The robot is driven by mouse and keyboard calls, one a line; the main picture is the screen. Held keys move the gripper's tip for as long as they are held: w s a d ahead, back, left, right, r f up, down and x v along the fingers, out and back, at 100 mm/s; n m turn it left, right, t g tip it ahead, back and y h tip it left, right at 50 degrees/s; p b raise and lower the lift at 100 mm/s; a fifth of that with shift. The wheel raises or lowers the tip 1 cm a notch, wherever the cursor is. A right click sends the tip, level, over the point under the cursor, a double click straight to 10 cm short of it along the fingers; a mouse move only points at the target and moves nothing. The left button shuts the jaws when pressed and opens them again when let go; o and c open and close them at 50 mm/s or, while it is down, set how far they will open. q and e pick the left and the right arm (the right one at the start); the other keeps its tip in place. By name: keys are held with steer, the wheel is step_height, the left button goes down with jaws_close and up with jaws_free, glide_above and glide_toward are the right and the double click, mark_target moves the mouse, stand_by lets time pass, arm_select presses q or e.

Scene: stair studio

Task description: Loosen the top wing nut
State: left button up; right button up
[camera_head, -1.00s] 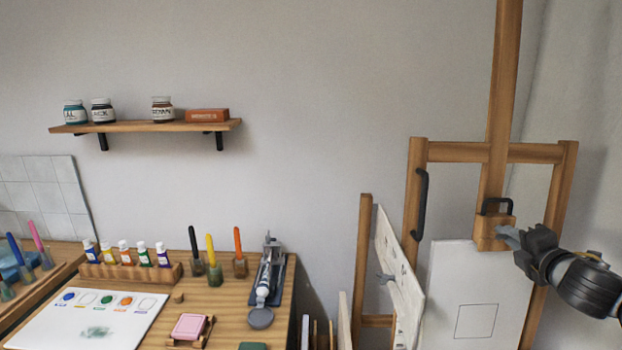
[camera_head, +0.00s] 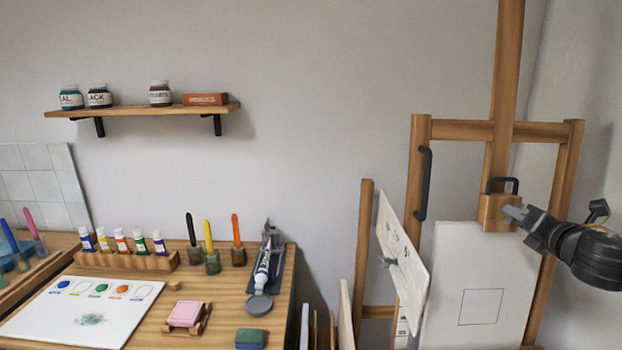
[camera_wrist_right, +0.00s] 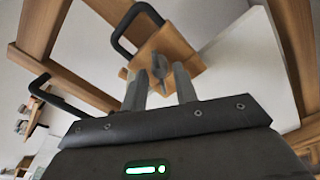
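The top wing nut (camera_wrist_right: 159,68) is a grey winged piece on the front of a wooden block (camera_wrist_right: 182,50) on the easel's mast. My right gripper (camera_wrist_right: 160,82) is open in the right wrist view. Its two grey fingers stand on either side of the wing nut, with a gap visible between them. In the head view the right gripper (camera_head: 516,214) reaches the wooden block (camera_head: 490,212) from the right. The wing nut is hard to separate from the fingertips there. My left gripper is not in view.
A white canvas (camera_head: 480,265) stands just below the block. A black handle (camera_head: 501,182) sits above the block, another (camera_head: 424,184) on the easel's left post. A tilted white panel (camera_head: 405,245) with a grey fitting (camera_head: 388,262) is to the left. A cluttered table (camera_head: 225,305) stands further left.

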steer(key=shift+s, duration=0.1)
steer(key=shift+s+a+r, duration=0.1)
steer(key=shift+s+r, duration=0.15)
steer(key=shift+s, duration=1.2)
steer(key=shift+s+r, duration=0.2)
steer(key=shift+s, duration=1.25)
steer(key=shift+f, duration=0.15)
